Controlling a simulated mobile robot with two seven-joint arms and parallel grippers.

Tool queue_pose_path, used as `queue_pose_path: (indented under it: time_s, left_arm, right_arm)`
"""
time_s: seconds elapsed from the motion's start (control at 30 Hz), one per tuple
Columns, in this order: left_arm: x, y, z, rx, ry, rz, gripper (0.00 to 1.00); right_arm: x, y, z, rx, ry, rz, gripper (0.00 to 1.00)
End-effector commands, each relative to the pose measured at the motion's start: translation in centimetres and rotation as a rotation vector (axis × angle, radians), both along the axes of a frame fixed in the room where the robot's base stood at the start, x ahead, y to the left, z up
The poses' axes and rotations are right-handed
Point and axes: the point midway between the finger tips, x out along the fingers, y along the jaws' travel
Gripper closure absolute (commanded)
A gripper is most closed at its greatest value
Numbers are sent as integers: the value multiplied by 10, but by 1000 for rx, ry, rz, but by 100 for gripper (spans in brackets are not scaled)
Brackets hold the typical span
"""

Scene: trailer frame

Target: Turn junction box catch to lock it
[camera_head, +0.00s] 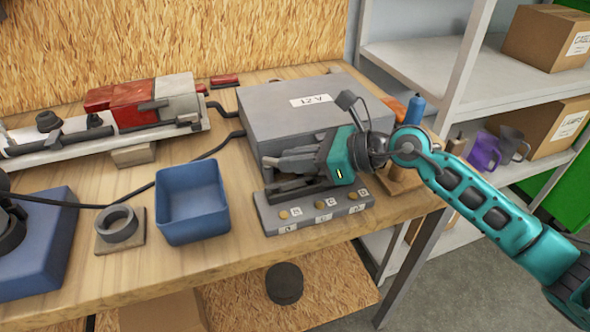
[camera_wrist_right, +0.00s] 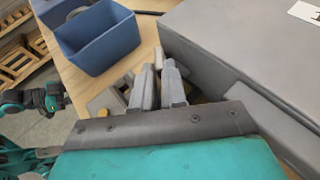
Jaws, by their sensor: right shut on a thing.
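A large grey box (camera_head: 290,103) with a "12 V" label stands on the workbench; it fits the junction box. Its grey side also shows in the right wrist view (camera_wrist_right: 215,70). My right gripper (camera_head: 278,166) is at the front of the box, low down, fingers pointing left. In the right wrist view its two grey fingers (camera_wrist_right: 158,88) are close together beside the box front. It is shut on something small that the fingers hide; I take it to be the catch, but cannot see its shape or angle.
A grey strip (camera_head: 320,212) with several round terminals and letter tags lies just below the right gripper. A blue bin (camera_head: 192,203) and a ring on a wooden block (camera_head: 118,225) stand to the left. A blue bottle (camera_head: 415,108) stands right of the box.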

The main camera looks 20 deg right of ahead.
Motion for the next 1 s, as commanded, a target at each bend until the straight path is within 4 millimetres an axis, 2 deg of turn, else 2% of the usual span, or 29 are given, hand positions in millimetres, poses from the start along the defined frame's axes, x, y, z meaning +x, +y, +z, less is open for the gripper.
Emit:
queue_pose_path:
  time_s: [0.3, 0.33, 0.43, 0.77, 1.0]
  left_arm:
    - [0, 0, -2, 0, 1, -1, 57]
    - [0, -1, -2, -1, 0, -1, 57]
    - [0, -1, -2, -1, 0, -1, 57]
    - [0, -1, -2, -1, -1, -1, 57]
    - [1, -1, -6, -1, -3, -1, 57]
  right_arm:
    - [0, -1, 0, -1, 2, 8, 100]
    - [0, -1, 0, -1, 2, 8, 88]
    - [0, -1, 0, -1, 2, 8, 78]
    - [-2, -4, 1, -1, 2, 6, 78]
    - [-22, -34, 13, -6, 3, 5, 78]
